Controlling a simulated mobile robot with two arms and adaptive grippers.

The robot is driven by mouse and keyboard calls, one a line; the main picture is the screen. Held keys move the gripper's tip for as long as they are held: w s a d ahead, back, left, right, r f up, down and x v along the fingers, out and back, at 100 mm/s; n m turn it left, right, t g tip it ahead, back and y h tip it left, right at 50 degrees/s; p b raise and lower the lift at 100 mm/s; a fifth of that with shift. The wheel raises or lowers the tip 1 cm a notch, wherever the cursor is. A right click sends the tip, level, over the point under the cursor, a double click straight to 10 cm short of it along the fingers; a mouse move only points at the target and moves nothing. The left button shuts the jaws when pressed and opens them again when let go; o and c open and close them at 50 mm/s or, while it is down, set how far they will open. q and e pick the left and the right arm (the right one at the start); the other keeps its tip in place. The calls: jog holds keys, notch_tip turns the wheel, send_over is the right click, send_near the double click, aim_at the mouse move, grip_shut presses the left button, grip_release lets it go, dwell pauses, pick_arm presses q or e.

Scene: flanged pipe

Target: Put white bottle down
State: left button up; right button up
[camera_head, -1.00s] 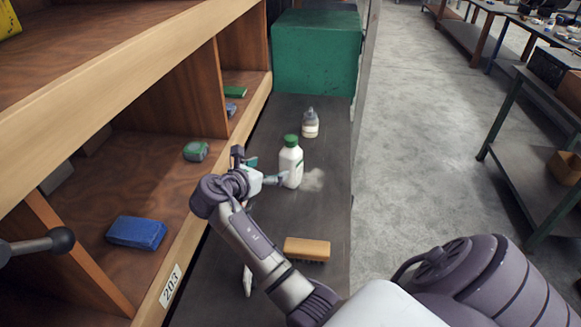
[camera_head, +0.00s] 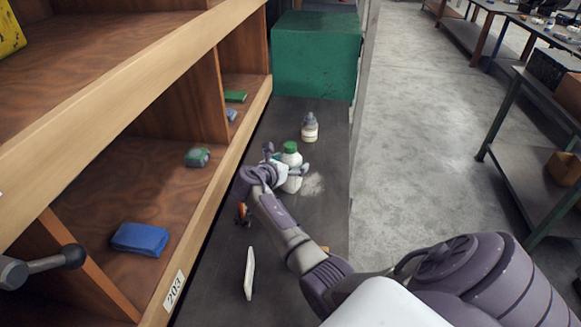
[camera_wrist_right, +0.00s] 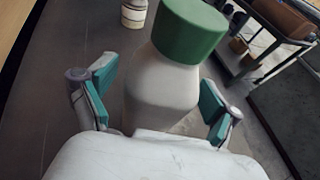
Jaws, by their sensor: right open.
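The white bottle (camera_head: 291,158) with a green cap stands upright on the dark grey shelf top. In the right wrist view the bottle (camera_wrist_right: 163,85) fills the middle, cap tilted up to the right. My right gripper (camera_head: 288,172) is at the bottle's body, with one finger on each side. In the wrist view the teal finger pads of the right gripper (camera_wrist_right: 158,98) are spread, with a gap visible on both sides of the bottle. My left gripper is not in view; only a dark rounded arm part shows at the left edge.
A smaller bottle with a grey top (camera_head: 310,128) stands behind. A green box (camera_head: 316,55) closes off the far end. A white flat object (camera_head: 249,273) lies nearer. The wooden shelf (camera_head: 160,190) on the left holds a blue sponge (camera_head: 140,238) and a green-grey item (camera_head: 197,157).

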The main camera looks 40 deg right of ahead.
jog(key=shift+a, duration=0.1)
jog(key=shift+c, duration=1.4)
jog(key=shift+r, duration=0.1)
jog(key=c, duration=1.3)
